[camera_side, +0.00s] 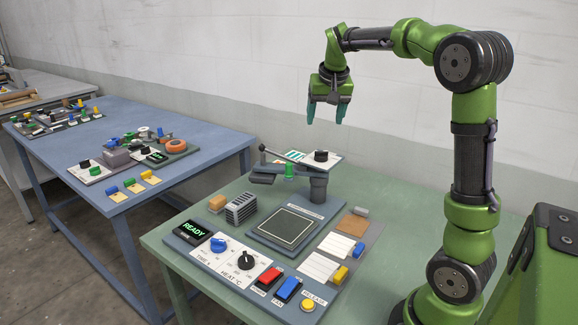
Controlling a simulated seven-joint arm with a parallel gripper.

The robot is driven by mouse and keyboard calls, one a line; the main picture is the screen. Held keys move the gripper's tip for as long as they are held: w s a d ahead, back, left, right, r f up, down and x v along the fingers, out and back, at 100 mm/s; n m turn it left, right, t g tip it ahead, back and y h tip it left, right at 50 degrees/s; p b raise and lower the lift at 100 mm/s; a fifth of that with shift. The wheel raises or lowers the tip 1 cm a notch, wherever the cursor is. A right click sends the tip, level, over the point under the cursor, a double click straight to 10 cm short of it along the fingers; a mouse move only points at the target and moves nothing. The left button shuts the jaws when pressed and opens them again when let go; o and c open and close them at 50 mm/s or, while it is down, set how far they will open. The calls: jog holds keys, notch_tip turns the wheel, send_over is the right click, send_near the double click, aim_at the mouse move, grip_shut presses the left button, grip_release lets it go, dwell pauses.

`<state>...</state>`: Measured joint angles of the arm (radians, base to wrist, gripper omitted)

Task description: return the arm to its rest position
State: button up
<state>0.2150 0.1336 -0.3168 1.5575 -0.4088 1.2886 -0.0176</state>
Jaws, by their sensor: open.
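My gripper (325,112) hangs in the air above the far side of the green table, its teal-tipped fingers pointing down. It is open with nothing between the fingers. It is well above the press and touches nothing. My green and black arm rises from the right and bends over at the top to reach it. The press's swing arm (272,172) with a dark handle sits on a grey post (318,186) below the gripper.
The green table (195,205) holds a control panel with a blue knob (219,245), a black knob (246,262), red (270,276) and blue (288,289) switches, a dark square plate (288,227) and white sheets. A blue table (80,200) with parts stands left. Air around my gripper is clear.

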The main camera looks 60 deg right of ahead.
jog(key=s+a+f+n+t+y, duration=0.2)
jog(key=s+a, duration=0.5)
jog(key=a, duration=0.6)
jog(key=s+a+f+n+t+y, duration=0.2)
jog(key=s+a, duration=0.6)
jog(key=a, duration=0.5)
jog(key=shift+a+f+n+y, duration=0.15)
jog(key=shift+f+n+y, duration=0.35)
jog(key=shift+n, duration=0.4)
